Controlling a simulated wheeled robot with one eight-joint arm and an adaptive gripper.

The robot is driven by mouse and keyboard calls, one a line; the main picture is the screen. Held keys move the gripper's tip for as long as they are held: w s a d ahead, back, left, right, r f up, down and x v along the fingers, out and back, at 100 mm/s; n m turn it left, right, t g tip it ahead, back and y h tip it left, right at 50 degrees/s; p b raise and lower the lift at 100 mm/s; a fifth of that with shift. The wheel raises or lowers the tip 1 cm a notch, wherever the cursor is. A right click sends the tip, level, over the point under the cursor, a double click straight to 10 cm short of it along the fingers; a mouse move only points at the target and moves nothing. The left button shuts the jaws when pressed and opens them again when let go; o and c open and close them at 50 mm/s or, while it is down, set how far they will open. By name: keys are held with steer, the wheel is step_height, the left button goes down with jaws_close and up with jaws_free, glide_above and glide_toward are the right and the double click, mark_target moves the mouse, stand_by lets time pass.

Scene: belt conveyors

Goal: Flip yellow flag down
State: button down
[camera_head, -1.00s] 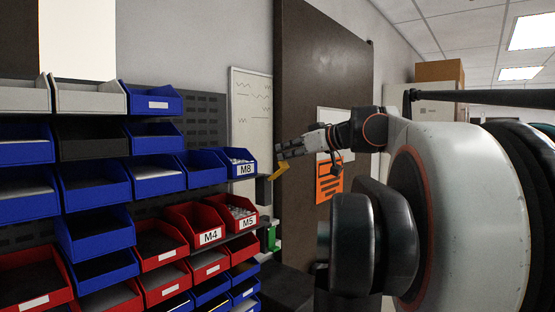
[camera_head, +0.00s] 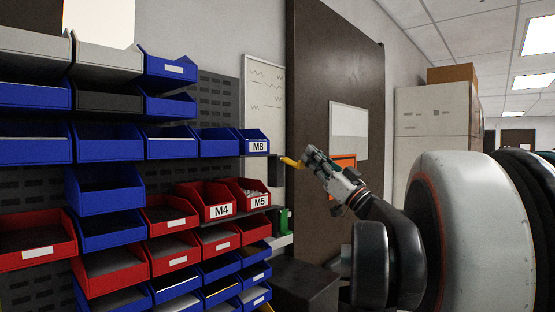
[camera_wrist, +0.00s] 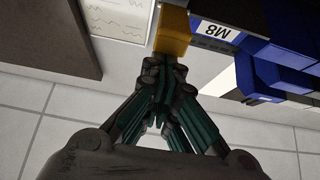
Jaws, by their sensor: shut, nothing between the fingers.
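The small yellow flag (camera_head: 291,162) sticks out at the right end of the shelf, beside the blue M8 bin. In the head view it lies nearly level, sloping slightly down to the right. My gripper (camera_head: 309,157) is shut and empty, just right of the flag, with its wrist lower and to the right. In the wrist view the flag (camera_wrist: 172,35) is straight beyond my closed fingertips (camera_wrist: 165,72), which overlap its near edge. Whether they touch it I cannot tell. The flag's mount is partly hidden.
The blue M8 bin (camera_head: 257,143) is close left of the flag, with red M4 (camera_head: 220,211) and M5 (camera_head: 260,201) bins below. A dark brown panel (camera_head: 335,85) and whiteboard (camera_head: 264,100) stand behind. A dark box (camera_head: 305,287) sits low.

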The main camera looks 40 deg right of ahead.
mark_target(302, 168)
steer(key=shift+w+a+f+b, duration=0.1)
steer(key=shift+f+b, duration=0.15)
steer(key=shift+f, duration=0.55)
steer(key=shift+w+d+f+b, duration=0.1)
steer(key=shift+w+f+b, duration=0.1)
steer(key=shift+f, duration=0.65)
steer(key=shift+w+a+f+b, duration=0.1)
steer(key=shift+f+b, duration=0.15)
steer(key=shift+f, duration=0.55)
steer(key=w+f, duration=0.1)
steer(key=w+f+b, duration=0.1)
steer(key=f, duration=0.1)
steer(key=shift+w, duration=0.1)
